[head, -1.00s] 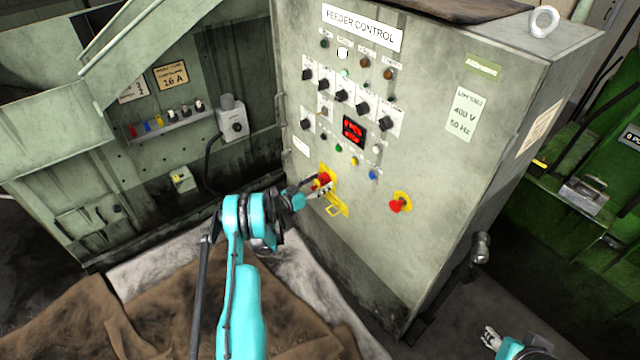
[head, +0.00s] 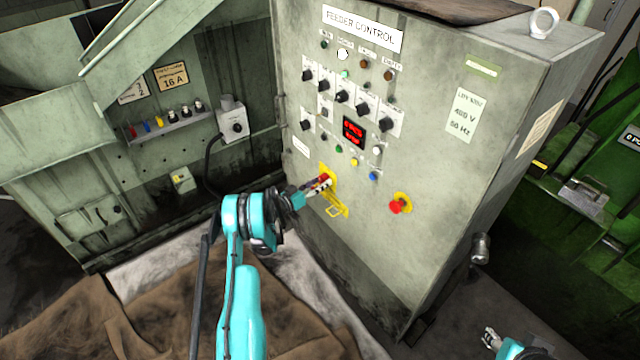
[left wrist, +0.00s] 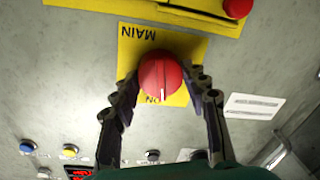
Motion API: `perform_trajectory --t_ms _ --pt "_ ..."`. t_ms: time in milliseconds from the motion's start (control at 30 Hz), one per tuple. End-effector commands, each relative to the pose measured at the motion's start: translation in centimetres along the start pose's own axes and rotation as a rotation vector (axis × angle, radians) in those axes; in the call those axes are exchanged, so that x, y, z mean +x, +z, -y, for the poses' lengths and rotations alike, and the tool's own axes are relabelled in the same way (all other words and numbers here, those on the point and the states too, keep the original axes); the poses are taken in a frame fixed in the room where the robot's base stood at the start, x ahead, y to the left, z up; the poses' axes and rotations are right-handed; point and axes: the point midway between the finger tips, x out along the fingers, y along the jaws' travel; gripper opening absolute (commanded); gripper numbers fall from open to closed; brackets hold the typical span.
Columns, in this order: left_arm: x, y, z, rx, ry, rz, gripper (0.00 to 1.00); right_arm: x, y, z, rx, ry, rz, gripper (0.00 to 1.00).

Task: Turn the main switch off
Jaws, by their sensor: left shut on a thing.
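The main switch is a red round knob (left wrist: 160,75) on a yellow plate (left wrist: 133,45) marked MAIN and ON, seen upside down in the left wrist view. A white mark on the knob's rim points towards the ON lettering. In the head view the yellow plate (head: 335,196) is low on the cabinet front, and the knob is mostly covered by my gripper. My left gripper (head: 319,184) is shut on the knob, with one dark finger on each side of it. My right gripper (head: 489,339) is at the bottom right, away from the cabinet; its jaw state is unclear.
The feeder control cabinet (head: 420,120) carries black selector knobs, coloured buttons and a red display (head: 353,131) above the switch. A red emergency button (head: 398,206) sits to the right. A yellow fitting with a red part (left wrist: 237,8) is close by in the wrist view. Brown cloth (head: 170,310) lies below.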

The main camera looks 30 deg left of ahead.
Motion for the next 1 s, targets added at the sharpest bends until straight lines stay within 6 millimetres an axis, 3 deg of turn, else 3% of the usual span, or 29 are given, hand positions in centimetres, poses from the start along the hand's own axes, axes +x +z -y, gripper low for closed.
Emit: perform_trajectory --t_ms 1000 --pt "0.07 -0.17 0.23 -0.954 -0.011 0.07 0.16 0.0 0.0 0.0 0.0 0.0 0.0 0.4"
